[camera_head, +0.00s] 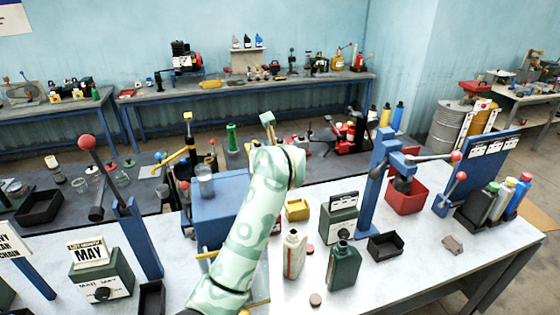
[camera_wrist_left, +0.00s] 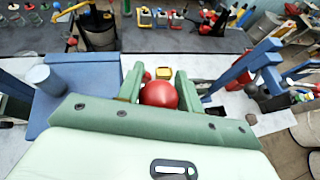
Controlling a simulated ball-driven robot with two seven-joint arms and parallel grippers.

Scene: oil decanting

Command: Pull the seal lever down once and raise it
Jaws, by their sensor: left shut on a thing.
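My left gripper (camera_wrist_left: 159,88) is shut on a red ball knob (camera_wrist_left: 160,95), one green finger on each side of it in the left wrist view. In the head view my pale green left arm reaches up the middle and hides the knob and its lever. The held knob lies between a blue box-like machine (camera_head: 212,212) and a blue post with a lever (camera_head: 378,180). I cannot tell from these frames how far the held lever is tilted. My right gripper is not in view.
A white bottle (camera_head: 294,255) and a dark green can (camera_head: 343,266) stand on the bench. A black tray (camera_head: 385,247), a yellow bin (camera_head: 297,210) and a red bin (camera_head: 406,196) are near. Another red-knobbed lever (camera_head: 95,180) rises at the left.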

